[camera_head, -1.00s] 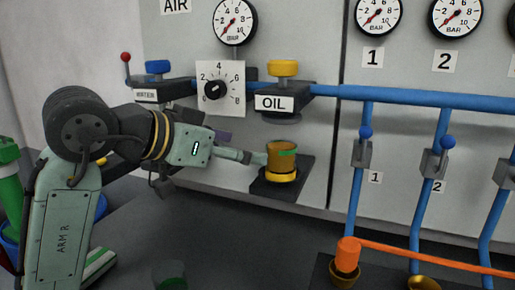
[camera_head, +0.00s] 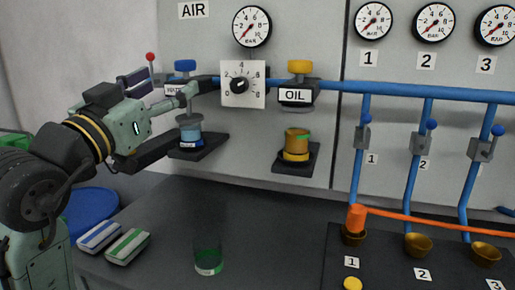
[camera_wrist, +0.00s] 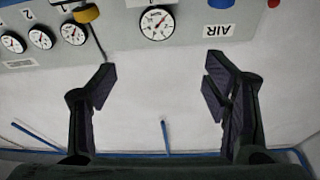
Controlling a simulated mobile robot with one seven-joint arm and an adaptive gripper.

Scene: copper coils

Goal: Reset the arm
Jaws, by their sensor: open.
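My arm reaches up from the lower left. An amber cup (camera_head: 297,142) stands upright on the shelf under the OIL outlet, apart from my gripper. A light-blue cup (camera_head: 190,131) stands on the shelf under the water outlet, below my gripper.
A dial (camera_head: 242,85) sits between the outlets. A clear glass with a green band (camera_head: 208,262) stands on the counter. Two striped blocks (camera_head: 127,246) lie left of it. A rack with brass cups (camera_head: 418,246) is at right, below blue pipes.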

